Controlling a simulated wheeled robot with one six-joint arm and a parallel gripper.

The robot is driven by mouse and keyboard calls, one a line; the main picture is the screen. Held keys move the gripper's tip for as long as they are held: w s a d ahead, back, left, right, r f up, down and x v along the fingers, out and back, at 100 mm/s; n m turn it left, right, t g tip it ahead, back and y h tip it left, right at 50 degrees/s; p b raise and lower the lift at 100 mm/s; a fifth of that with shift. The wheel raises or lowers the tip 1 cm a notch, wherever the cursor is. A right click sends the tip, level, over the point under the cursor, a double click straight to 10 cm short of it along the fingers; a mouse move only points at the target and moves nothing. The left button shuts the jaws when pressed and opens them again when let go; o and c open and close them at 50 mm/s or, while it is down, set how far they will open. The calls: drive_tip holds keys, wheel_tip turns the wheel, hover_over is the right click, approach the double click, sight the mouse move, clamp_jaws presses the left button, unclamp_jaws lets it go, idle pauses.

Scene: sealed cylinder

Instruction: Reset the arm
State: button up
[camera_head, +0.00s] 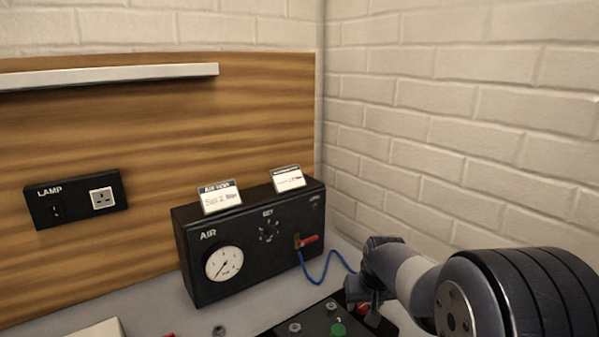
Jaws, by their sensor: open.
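My arm reaches in from the lower right. My gripper (362,303) points down at its end, open, above or beside a dark panel (310,322) at the bottom edge. The panel carries a green button (338,329) and small metal fittings. I cannot tell whether the fingers touch the panel. Nothing shows between the fingers, though the arm hides part of the area behind them.
A black AIR box (255,240) with a gauge (224,264), a red lever (308,240) and two cards stands against the wooden board. A blue hose (330,268) runs from it behind my gripper. A LAMP socket panel (76,198) is at left. Brick wall closes the right.

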drive_tip(key=shift+w+d+n+y+b, duration=0.15)
drive_tip(key=shift+n+y, duration=0.3)
drive_tip(key=shift+n, duration=0.75)
drive_tip(key=shift+s+d+n+y+b, duration=0.15)
drive_tip(key=shift+n+y, duration=0.3)
drive_tip(key=shift+n, duration=0.75)
drive_tip(key=shift+w+d+n+g+y+p, duration=0.1)
drive_tip(key=shift+n+g+y+p, duration=0.25)
drive_tip(key=shift+n, duration=0.85)
drive_tip(key=shift+w+n+g+y+p, duration=0.15)
drive_tip(key=shift+n+g+y, duration=0.25)
drive_tip(key=shift+n, duration=0.8)
drive_tip(key=shift+s+d, duration=0.1)
drive_tip(key=shift+s, duration=0.05)
